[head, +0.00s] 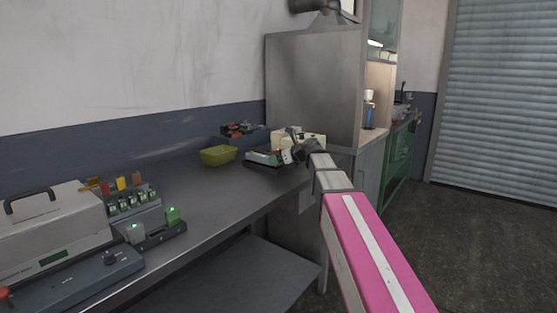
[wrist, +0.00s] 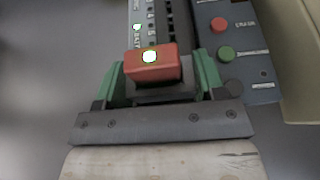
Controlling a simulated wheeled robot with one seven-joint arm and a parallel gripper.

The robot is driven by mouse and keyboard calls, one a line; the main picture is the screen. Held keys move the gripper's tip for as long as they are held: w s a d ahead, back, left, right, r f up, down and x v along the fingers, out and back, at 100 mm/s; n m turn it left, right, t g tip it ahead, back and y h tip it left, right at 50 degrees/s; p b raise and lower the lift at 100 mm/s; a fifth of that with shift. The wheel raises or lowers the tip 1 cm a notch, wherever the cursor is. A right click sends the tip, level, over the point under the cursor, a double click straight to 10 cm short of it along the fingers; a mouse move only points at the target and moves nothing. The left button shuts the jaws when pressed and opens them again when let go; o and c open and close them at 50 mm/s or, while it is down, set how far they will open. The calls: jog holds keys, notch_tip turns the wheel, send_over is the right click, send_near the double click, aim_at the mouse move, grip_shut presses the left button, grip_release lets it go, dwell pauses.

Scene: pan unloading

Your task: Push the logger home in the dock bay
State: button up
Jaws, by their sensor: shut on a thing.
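My gripper (wrist: 160,85) has green fingers on both sides of a red block with a lit lamp on top, which I take to be the logger (wrist: 136,68). The gripper is shut on it. Beyond it, the dock (wrist: 262,92) shows a grey panel with a red and a green button, and a dark slotted strip. Whether the logger is fully seated cannot be told, as its underside is hidden. In the head view, my gripper (head: 297,150) is at the far end of the bench, over the dock (head: 262,157), and the logger cannot be made out.
A yellow-green bin (head: 218,156) stands left of the dock, with a dark rack of small parts (head: 243,129) behind. A grey case (head: 45,235) and a rack of lit modules (head: 133,203) stand nearer. The bench middle is clear.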

jog(key=shift+f, duration=0.15)
jog(key=o, duration=1.2)
jog(key=shift+w+d, duration=0.1)
jog(key=shift+w, duration=0.05)
jog(key=v, duration=1.1)
jog(key=shift+a, duration=0.25)
jog(key=shift+s, duration=0.2)
